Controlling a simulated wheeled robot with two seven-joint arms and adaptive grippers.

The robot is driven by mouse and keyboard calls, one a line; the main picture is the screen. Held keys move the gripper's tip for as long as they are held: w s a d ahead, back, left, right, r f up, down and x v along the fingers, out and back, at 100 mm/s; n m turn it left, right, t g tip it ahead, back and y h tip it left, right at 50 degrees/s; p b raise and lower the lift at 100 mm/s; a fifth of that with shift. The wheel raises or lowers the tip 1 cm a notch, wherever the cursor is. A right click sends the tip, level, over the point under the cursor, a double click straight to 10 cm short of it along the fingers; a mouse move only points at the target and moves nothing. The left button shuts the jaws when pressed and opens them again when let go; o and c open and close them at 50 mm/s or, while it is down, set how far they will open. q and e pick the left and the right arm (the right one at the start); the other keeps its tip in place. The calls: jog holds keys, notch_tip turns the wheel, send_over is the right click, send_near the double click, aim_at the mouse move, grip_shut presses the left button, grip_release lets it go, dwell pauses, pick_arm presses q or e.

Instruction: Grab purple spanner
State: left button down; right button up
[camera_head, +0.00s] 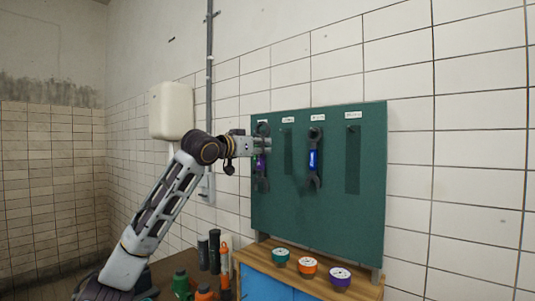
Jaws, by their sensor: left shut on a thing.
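The purple spanner (261,163) hangs upright at the left side of the green tool board (340,215). My left gripper (265,146) reaches in from the left and is shut on the spanner at its upper part, close to the board. The gripper covers part of the spanner's handle; its dark ends show above and below. My right gripper is not in view.
A blue-banded spanner (313,160) hangs to the right on the board, beside empty dark outlines. Below, a wooden-topped cabinet (262,254) carries a teal cup (281,258), an orange cup (307,267) and a purple cup (340,278). Bottles (181,284) stand left of it.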

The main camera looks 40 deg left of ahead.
aim_at(261, 146)
pick_arm(q)
jog(key=s+b, duration=0.1)
jog(key=s, duration=0.3)
jog(key=shift+d+b, duration=0.2)
jog(key=shift+b, duration=0.1)
jog(key=shift+s, duration=0.25)
jog(key=shift+s+d, duration=0.1)
jog(key=shift+s, duration=0.3)
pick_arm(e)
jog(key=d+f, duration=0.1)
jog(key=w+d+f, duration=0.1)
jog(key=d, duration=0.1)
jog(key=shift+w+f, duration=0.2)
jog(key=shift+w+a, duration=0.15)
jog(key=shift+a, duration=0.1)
